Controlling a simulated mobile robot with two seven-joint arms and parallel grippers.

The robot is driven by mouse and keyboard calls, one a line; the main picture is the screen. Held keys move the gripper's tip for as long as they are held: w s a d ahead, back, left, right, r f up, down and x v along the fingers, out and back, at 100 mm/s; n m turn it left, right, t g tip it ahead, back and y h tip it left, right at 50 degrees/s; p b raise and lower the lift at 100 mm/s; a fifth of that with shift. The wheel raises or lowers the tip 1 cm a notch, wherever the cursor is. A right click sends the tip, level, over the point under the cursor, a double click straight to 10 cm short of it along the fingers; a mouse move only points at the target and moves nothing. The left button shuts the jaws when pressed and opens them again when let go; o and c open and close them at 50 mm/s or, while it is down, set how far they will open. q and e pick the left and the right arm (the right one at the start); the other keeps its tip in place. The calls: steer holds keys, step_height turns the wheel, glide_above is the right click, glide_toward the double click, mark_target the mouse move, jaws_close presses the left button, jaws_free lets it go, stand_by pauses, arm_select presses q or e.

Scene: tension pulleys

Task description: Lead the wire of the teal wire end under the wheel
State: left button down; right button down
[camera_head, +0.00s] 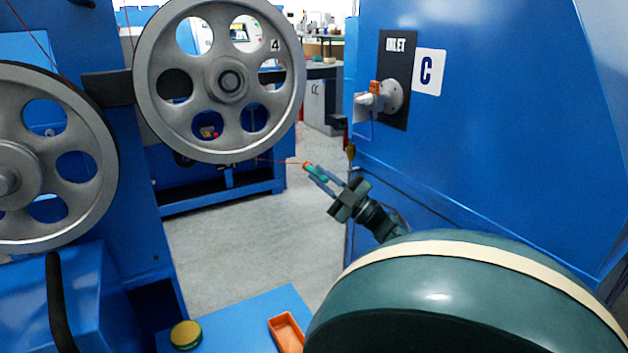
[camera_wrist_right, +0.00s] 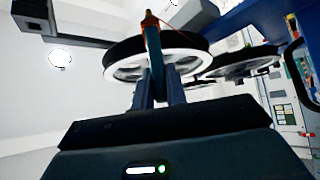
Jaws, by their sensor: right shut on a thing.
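My right gripper (camera_head: 318,175) is shut on the teal wire end (camera_head: 316,171), right of and a little below the bottom of the upper grey wheel (camera_head: 146,88). The wire end has an orange tip. A thin red wire (camera_head: 280,161) runs left from it to the underside of the wheel; whether it sits in the groove cannot be told. In the right wrist view the teal wire end (camera_wrist_right: 153,52) stands up between the fingers (camera_wrist_right: 158,92), with a wheel (camera_wrist_right: 125,68) behind it. My left gripper is not in view.
A second grey wheel (camera_head: 90,200) stands at the left. A yellow-green round thing (camera_head: 186,335) and an orange tray (camera_head: 273,324) lie on a blue surface below.

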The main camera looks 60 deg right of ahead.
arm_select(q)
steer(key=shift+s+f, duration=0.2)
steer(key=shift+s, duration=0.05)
arm_select(e)
steer(key=shift+d, duration=0.1)
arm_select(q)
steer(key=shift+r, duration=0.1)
arm_select(e)
steer(key=shift+s+r, duration=0.1)
